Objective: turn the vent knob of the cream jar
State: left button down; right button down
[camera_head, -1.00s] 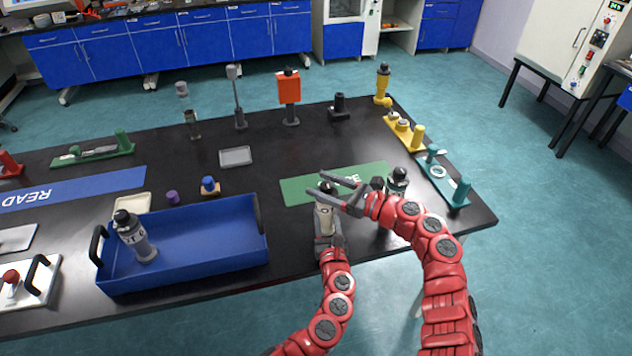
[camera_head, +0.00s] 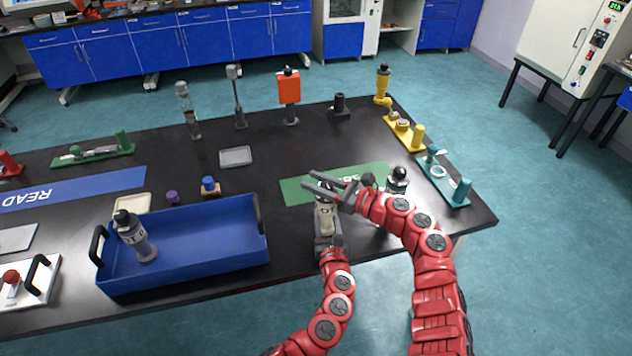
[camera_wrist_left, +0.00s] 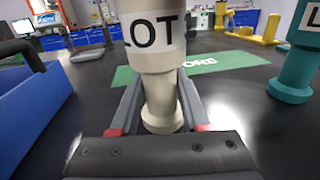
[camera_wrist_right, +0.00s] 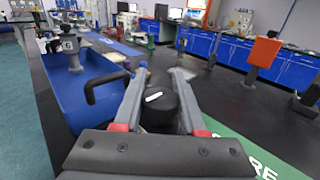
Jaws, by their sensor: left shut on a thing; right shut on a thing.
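The cream jar (camera_head: 325,219) stands upright near the front edge of the table, with a white LOT label that shows in the left wrist view (camera_wrist_left: 152,30). My left gripper (camera_head: 326,241) is shut around the jar's narrow lower body, with one finger on each side. The black vent knob (camera_wrist_right: 158,106) on top of the jar has a white mark and sits between the fingers of my right gripper (camera_wrist_right: 165,88). That gripper is shut on the knob, coming from the right in the head view. The knob is partly hidden by the fingers there.
A blue tray (camera_head: 185,275) with a grey jar (camera_head: 137,238) stands to the left. A green mat (camera_head: 295,190) lies behind the cream jar. A dark-capped jar (camera_head: 398,181) and a teal fixture (camera_head: 461,190) are to the right. The table's middle is mostly clear.

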jog(key=m+t+h, duration=0.1)
jog(key=t, duration=0.1)
jog(key=m+t+h, duration=0.2)
jog(key=d+f+m+t+h, duration=0.1)
jog(key=m+h, duration=0.1)
jog(key=shift+w+t, duration=0.4)
jog(key=shift+h, duration=0.3)
jog(key=shift+w+d+r+m+t+h, duration=0.15)
jog(key=shift+r+m+t+h, duration=0.1)
jog(key=shift+m+t+h, duration=0.2)
jog(key=shift+r, duration=0.2)
jog(key=shift+c, duration=2.3)
grip_release()
